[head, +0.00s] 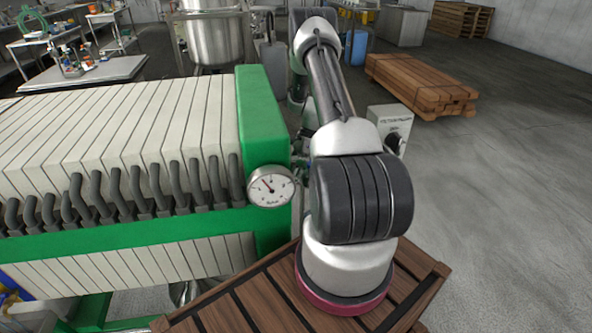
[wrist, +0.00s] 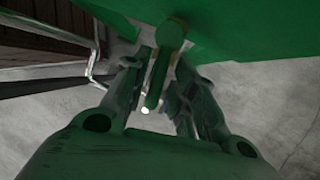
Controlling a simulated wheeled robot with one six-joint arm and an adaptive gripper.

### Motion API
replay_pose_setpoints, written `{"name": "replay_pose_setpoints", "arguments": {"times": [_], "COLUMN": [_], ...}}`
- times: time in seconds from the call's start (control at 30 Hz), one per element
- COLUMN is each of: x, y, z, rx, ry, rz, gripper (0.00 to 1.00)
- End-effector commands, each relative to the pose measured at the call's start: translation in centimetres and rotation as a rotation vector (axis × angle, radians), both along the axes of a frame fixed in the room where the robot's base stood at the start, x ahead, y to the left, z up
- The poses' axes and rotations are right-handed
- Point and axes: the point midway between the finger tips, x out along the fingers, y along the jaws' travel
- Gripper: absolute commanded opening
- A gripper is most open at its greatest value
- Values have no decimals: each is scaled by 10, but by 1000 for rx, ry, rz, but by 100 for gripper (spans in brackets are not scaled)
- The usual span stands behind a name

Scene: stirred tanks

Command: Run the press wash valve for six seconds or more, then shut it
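The filter press, with pale plates (head: 130,130) and a green end frame (head: 262,110), fills the left of the head view. In the wrist view a green lever handle with a round end (wrist: 171,34) runs down between the fingers of my gripper (wrist: 158,95). It looks like a valve handle, but no label is readable. The fingers stand apart on either side of it, with a gap on the left; contact on the right is unclear. The valve body is not clearly visible. In the head view my arm hides the gripper and the valve.
A round gauge (head: 270,187) sits on the press frame's corner. A grey box with a black knob (head: 395,143) stands right of my arm. Stacked timber (head: 420,85) lies behind it. The floor at right (head: 510,200) is clear.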

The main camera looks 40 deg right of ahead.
Motion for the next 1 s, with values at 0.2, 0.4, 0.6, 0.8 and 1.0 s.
{"name": "replay_pose_setpoints", "arguments": {"times": [0.2, 0.4, 0.6, 0.8, 1.0], "x": [0, 0, 4, 10, 18], "y": [0, 0, 0, -1, -1], "z": [0, 0, 0, 0, -1], "rx": [0, 0, 0, -1, -2], "ry": [0, 0, 1, 2, 2], "rz": [0, 7, 68, 194, 333], "gripper": [0, 0, 0, 0, 0]}}
